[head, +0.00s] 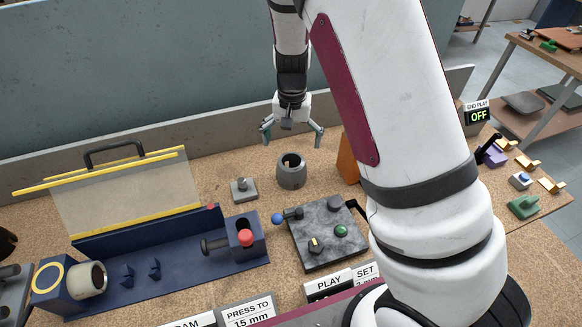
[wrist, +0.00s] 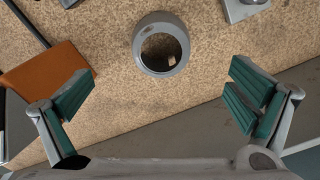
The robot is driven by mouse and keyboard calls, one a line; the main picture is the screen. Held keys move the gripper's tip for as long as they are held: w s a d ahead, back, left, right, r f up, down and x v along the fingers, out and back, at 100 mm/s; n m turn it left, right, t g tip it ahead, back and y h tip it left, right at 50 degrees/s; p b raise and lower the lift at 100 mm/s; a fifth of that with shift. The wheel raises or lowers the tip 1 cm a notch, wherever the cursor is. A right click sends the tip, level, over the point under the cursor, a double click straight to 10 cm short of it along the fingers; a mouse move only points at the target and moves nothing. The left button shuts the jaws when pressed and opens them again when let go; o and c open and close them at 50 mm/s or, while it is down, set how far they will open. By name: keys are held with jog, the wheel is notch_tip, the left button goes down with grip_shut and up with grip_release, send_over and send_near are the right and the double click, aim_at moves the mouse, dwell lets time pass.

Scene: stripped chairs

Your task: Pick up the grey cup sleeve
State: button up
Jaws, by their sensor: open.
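The grey cup sleeve (head: 291,173) stands upright on the tan speckled bench, toward its back edge. In the wrist view the sleeve (wrist: 161,72) is a grey ring with an open top, and the bench shows through its hole. My gripper (head: 292,137) is open and empty above the bench, behind the sleeve and apart from it. In the wrist view the two green-padded fingers of my gripper (wrist: 158,108) are spread wide, with the sleeve beyond them, near the top middle.
A small grey knob block (head: 244,190) stands left of the sleeve. A dark plate with knobs (head: 325,235) lies in front. An orange-brown block (head: 347,160) stands to the right. A blue fixture with a clear lid (head: 130,195) is at left. The back wall (head: 130,60) rises behind.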

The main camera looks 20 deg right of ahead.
aim_at(291, 172)
notch_tip(291, 172, down, 8)
jog(key=shift+r, duration=0.1)
jog(key=shift+w+f+p, duration=0.15)
jog(key=shift+f+p, duration=0.15)
jog(key=shift+f, duration=1.1)
jog(key=shift+w+f+p, duration=0.1)
jog(key=shift+f+p, duration=0.2)
jog(key=shift+f, duration=1.05)
jog(key=c, duration=1.1)
